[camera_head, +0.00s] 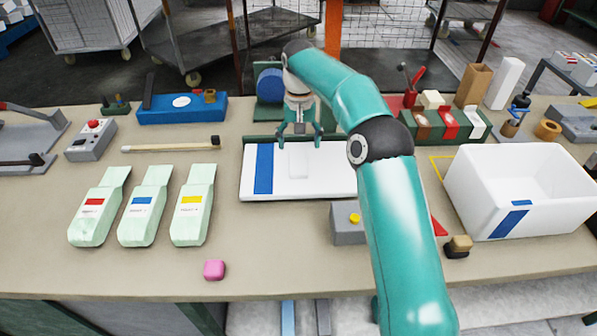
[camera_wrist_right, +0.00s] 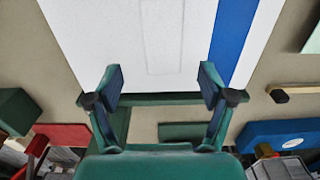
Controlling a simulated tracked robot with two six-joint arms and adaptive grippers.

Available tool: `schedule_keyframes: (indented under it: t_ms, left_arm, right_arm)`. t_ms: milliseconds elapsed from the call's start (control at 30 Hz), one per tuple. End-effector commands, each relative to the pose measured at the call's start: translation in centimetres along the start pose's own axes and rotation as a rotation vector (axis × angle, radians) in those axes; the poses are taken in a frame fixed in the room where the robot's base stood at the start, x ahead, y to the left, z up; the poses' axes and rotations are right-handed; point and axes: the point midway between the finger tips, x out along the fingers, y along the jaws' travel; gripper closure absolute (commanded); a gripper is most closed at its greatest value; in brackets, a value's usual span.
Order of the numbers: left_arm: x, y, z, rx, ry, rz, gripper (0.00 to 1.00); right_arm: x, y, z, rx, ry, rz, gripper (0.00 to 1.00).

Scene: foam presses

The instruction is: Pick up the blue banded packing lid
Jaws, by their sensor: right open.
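The blue banded packing lid (camera_head: 220,186) is a white flat panel with a blue band near its left end and a raised rectangle in its middle. It lies on the workbench in the head view, its right end hidden behind my right arm. In the right wrist view the lid (camera_wrist_right: 95,40) fills the upper middle, with the blue band at its right. My right gripper (camera_head: 299,138) is over the lid's far edge, fingers apart. In the wrist view the open gripper (camera_wrist_right: 160,85) has nothing between its fingertips. I cannot tell whether it touches the lid. My left gripper is not in view.
A white bin (camera_head: 470,200) with a blue stripe stands at the right. Three pale green pouches (camera_head: 145,205) lie at the left, and a pink block (camera_head: 214,270) lies near the front edge. A grey box (camera_head: 346,225) with a yellow button sits in front of the lid.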

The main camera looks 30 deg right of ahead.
Motion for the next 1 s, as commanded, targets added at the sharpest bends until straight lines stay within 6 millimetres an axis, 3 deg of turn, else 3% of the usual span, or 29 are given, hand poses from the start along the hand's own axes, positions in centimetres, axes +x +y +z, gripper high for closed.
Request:
schedule_keyframes:
  t_ms: [200, 533, 833, 1000]
  left_arm:
    - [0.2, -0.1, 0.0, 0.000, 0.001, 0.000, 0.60]
    - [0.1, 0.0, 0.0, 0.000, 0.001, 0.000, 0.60]
    - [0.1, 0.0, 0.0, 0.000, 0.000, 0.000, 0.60]
    - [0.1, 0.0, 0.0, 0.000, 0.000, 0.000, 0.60]
  right_arm:
    - [1.1, -0.1, 0.2, 0.000, -0.001, 0.001, 0.19]
    - [5.0, -0.4, 0.9, 0.000, -0.003, 0.001, 0.19]
    - [5.5, -0.5, 0.9, -0.002, -0.001, 0.000, 0.19]
    - [5.5, -0.6, 0.9, -0.002, -0.001, 0.000, 0.45]
